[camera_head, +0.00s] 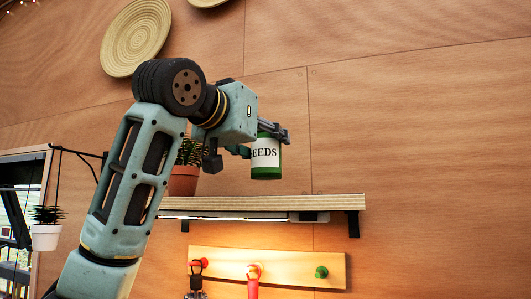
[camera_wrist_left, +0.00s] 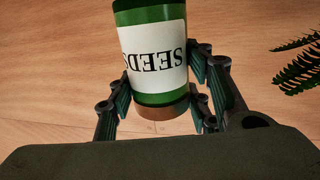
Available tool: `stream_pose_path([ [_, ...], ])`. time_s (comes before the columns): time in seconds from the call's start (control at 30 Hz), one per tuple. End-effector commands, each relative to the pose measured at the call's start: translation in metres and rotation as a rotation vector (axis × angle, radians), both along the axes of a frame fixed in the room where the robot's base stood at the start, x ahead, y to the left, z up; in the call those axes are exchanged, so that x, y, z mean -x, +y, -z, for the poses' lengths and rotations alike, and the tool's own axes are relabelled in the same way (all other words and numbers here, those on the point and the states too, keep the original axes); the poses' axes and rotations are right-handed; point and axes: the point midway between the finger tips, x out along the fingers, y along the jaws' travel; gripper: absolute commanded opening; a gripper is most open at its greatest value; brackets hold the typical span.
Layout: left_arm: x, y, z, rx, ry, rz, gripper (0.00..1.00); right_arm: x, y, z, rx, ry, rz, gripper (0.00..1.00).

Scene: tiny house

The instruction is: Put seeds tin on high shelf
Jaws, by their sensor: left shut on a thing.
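The seeds tin (camera_head: 266,160) is green with a white label, and part of the word on it is hidden in the head view. My left gripper (camera_head: 262,140) is shut on it and holds it upright, a little above the high shelf (camera_head: 300,202). In the left wrist view the tin (camera_wrist_left: 155,55) appears upside down between the fingers of the gripper (camera_wrist_left: 160,105). The shelf is a pale wooden board on dark brackets, fixed to the wood wall. My right gripper is not in view.
A potted plant (camera_head: 184,181) stands on the shelf left of the tin, partly behind my arm. The shelf's right part is bare. Below is a peg rail (camera_head: 290,258) with hanging things. A white pot (camera_head: 46,237) hangs at left.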

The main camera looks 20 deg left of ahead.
Motion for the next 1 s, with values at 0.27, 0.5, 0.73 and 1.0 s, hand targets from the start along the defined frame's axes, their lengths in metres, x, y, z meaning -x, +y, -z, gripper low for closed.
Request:
stream_pose_path([
  [0.27,0.0,0.001,0.031,0.0,0.001,-0.001,0.08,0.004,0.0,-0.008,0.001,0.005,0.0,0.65],
  [0.5,0.0,0.0,0.034,0.0,0.0,0.0,0.08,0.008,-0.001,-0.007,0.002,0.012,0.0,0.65],
  [0.73,0.0,0.0,0.038,-0.001,0.002,-0.001,0.47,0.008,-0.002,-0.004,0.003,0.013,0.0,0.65],
  [1.0,0.0,0.0,0.038,0.0,0.003,-0.001,0.65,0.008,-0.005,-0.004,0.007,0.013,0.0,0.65],
])
